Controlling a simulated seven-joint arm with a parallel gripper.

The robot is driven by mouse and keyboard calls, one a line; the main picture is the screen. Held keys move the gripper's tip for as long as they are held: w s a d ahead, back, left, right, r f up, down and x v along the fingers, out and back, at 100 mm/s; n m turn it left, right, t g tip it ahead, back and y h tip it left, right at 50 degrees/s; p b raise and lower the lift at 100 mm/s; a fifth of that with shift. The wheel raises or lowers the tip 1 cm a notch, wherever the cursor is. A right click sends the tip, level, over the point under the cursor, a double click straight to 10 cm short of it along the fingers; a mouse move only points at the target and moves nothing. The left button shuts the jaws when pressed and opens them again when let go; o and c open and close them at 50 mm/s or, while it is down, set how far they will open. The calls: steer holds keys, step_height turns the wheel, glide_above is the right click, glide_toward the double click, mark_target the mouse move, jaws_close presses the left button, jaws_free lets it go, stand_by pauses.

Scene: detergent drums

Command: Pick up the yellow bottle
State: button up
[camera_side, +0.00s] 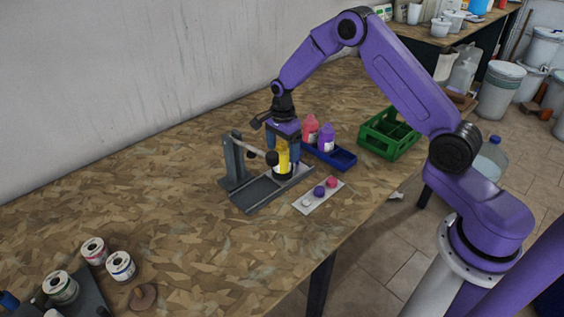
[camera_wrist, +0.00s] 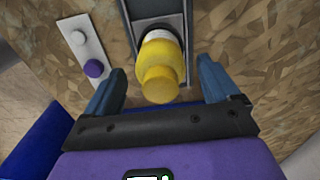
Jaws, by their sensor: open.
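The yellow bottle (camera_side: 283,161) stands upright in a grey fixture (camera_side: 255,192) on the wooden table, partly hidden by my gripper in the side view. In the wrist view the yellow bottle (camera_wrist: 161,68) is seen from above, with a white band around it and its base in the fixture's grey channel (camera_wrist: 157,16). My gripper (camera_side: 284,155) is above and around the bottle. In the wrist view my gripper's two blue fingers (camera_wrist: 160,88) are apart, one on each side of the bottle, with gaps visible; it is open and holds nothing.
A blue tray (camera_side: 335,158) with a red bottle (camera_side: 311,129) and a purple bottle (camera_side: 327,138) stands just behind. A white strip (camera_side: 310,203) with several caps lies in front. A green crate (camera_side: 390,134) is at right. The table's left middle is clear.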

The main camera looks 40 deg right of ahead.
steer(key=shift+f, duration=0.8)
steer(key=shift+c, duration=0.3)
steer(key=c, duration=1.2)
steer(key=shift+c, duration=0.2)
steer(key=shift+r, duration=0.1)
